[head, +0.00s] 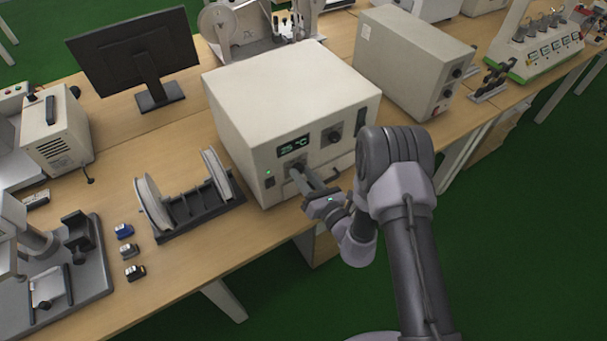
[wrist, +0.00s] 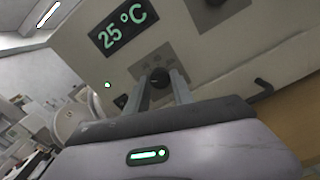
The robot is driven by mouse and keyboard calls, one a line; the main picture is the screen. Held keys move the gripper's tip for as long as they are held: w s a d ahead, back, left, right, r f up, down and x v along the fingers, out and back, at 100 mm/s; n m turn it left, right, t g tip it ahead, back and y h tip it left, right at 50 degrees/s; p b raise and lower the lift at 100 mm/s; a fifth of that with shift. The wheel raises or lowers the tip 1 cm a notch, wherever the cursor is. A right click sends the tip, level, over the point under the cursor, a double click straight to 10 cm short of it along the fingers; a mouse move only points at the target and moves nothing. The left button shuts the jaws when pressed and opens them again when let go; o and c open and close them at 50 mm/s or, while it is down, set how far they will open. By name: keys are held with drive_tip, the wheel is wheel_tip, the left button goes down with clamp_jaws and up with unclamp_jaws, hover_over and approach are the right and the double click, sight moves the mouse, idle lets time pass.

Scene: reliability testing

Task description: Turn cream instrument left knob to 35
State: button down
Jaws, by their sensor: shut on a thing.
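The cream instrument (head: 290,95) is a box standing on the wooden bench in the middle of the head view. Its front panel also fills the upper part of the wrist view (wrist: 190,50). Its display (wrist: 124,25) reads 25 °C in green. The left knob (wrist: 160,76) is dark and round, below the display. My gripper (wrist: 162,88) is at the panel with its two fingers on either side of this knob, shut on it. In the head view my gripper (head: 299,172) hides most of the left knob. A second dark knob (head: 333,136) sits to the right of the display.
A monitor (head: 135,55) is behind left. A second cream box (head: 415,60) stands to the right. A dark handle (wrist: 263,90) juts from the panel right of my gripper.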

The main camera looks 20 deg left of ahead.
drive_tip(key=m, duration=0.3)
drive_tip(key=shift+p, duration=0.35)
drive_tip(key=shift+m+p, duration=0.4)
drive_tip(key=shift+m, duration=1.6)
drive_tip(key=shift+f, duration=0.1)
drive_tip(key=c, duration=1.1)
unclamp_jaws()
drive_tip(key=p+v, duration=0.2)
drive_tip(key=v, duration=1.5)
drive_tip(key=shift+s, duration=0.25)
drive_tip(key=shift+d, duration=0.1)
